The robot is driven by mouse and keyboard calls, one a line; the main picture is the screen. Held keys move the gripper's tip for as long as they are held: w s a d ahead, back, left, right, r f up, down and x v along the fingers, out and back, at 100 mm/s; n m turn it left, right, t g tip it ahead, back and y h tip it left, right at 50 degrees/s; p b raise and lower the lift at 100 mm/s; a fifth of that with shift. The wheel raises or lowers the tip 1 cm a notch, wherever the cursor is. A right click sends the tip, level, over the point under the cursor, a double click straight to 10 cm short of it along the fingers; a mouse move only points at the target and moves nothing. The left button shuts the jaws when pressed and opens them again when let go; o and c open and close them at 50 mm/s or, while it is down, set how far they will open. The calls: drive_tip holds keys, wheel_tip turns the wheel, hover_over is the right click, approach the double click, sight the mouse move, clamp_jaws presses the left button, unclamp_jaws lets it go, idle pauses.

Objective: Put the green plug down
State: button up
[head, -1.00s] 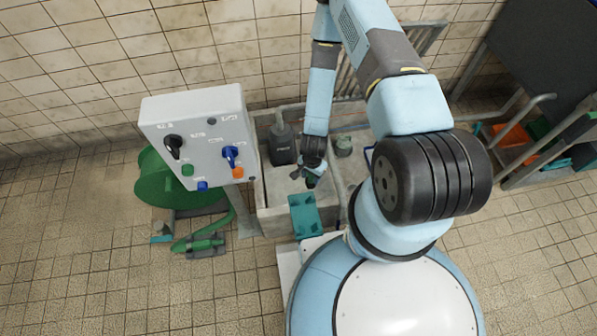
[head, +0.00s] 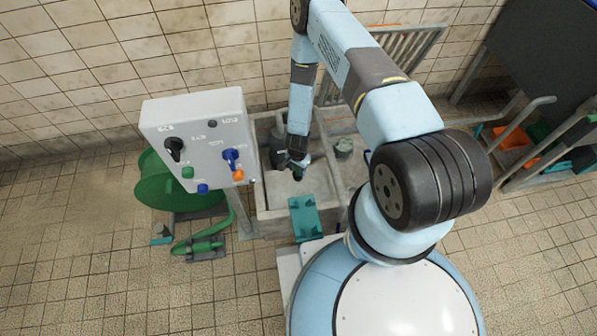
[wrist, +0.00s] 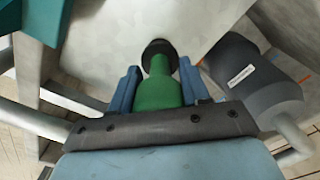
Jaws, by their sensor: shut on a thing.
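The green plug (wrist: 157,92) is gripped between the two blue fingers of my gripper (wrist: 159,78) in the wrist view. Its dark round end points away from my gripper, towards a pale grey surface. In the head view my gripper (head: 294,164) is over the grey basin (head: 275,222), near its middle. The plug is small and mostly hidden there. I cannot tell whether its dark end touches the basin.
A teal tray (head: 304,218) sits at the basin's front edge. A control box (head: 198,140) and green hose reel (head: 175,190) stand left. A small grey item (head: 343,148) stands right.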

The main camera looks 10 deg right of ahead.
wheel_tip(320, 180, down, 2)
drive_tip(key=shift+f, duration=0.1)
drive_tip(key=o, duration=1.1)
wheel_tip(320, 180, up, 12)
drive_tip(key=shift+r, duration=0.1)
